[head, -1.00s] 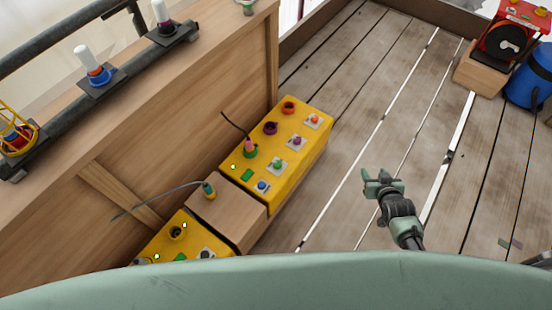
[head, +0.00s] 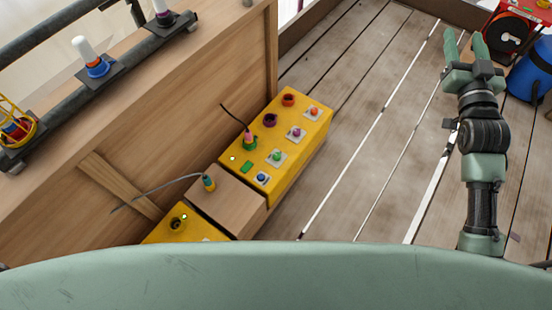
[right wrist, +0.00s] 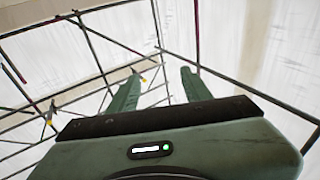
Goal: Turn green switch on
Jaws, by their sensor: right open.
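The green switch (head: 277,155) is a small green knob on a pale square plate on top of the larger yellow box (head: 268,180). The fingers also show in the right wrist view (right wrist: 160,92), pointing at scaffold poles. My left gripper is not in view.
A wooden block (head: 228,203) with a cabled plug adjoins the box; a second yellow box (head: 180,228) lies nearer. A wooden wall (head: 150,120) rises behind. A blue barrel (head: 532,75) and red reel (head: 508,35) stand far right. The plank deck between is clear.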

